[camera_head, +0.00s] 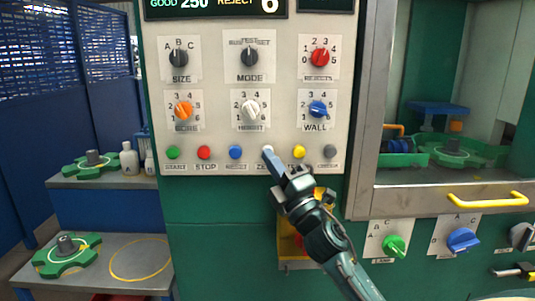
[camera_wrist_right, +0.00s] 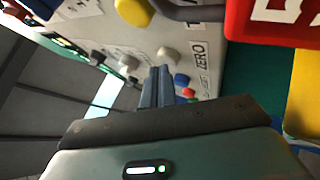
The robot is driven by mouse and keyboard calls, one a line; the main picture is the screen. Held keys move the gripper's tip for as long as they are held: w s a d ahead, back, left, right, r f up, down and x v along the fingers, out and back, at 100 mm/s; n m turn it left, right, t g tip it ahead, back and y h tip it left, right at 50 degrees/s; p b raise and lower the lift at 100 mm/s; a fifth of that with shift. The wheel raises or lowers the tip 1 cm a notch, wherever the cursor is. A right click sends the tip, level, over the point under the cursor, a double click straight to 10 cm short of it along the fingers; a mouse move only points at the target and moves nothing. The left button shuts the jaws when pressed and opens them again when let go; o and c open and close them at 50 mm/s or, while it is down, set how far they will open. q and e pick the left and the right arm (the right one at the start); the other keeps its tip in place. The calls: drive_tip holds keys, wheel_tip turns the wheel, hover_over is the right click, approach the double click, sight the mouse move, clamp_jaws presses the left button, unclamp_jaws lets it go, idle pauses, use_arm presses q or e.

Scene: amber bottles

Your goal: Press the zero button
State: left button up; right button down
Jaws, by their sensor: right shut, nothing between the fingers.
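The zero button (camera_head: 267,149) is a small white button in the row along the bottom of the pale control panel, above a partly covered "ZE…" label. My right gripper (camera_head: 270,155) is shut and empty, with its blue-grey fingertips at the button's lower edge in the head view. In the right wrist view the shut fingers (camera_wrist_right: 157,70) point at the panel just below the white button (camera_wrist_right: 168,54), beside the ZERO label (camera_wrist_right: 203,55). I cannot tell whether the tips touch it. My left gripper is not in view.
Blue (camera_head: 235,152) and yellow (camera_head: 299,152) buttons flank the zero button closely. Rotary knobs, such as the white one (camera_head: 251,110), stick out above the row. A grey-framed window (camera_head: 362,120) stands to the right.

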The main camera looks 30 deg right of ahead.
drive_tip(key=shift+w, duration=0.1)
idle(0.5)
drive_tip(key=shift+s+a, duration=0.35)
drive_tip(key=shift+s, duration=0.4)
drive_tip(key=s+a, duration=0.1)
drive_tip(key=s, duration=0.2)
drive_tip(key=s+a, duration=0.1)
drive_tip(key=shift+s+a+p, duration=0.15)
drive_tip(key=shift+a+p, duration=0.2)
idle(0.6)
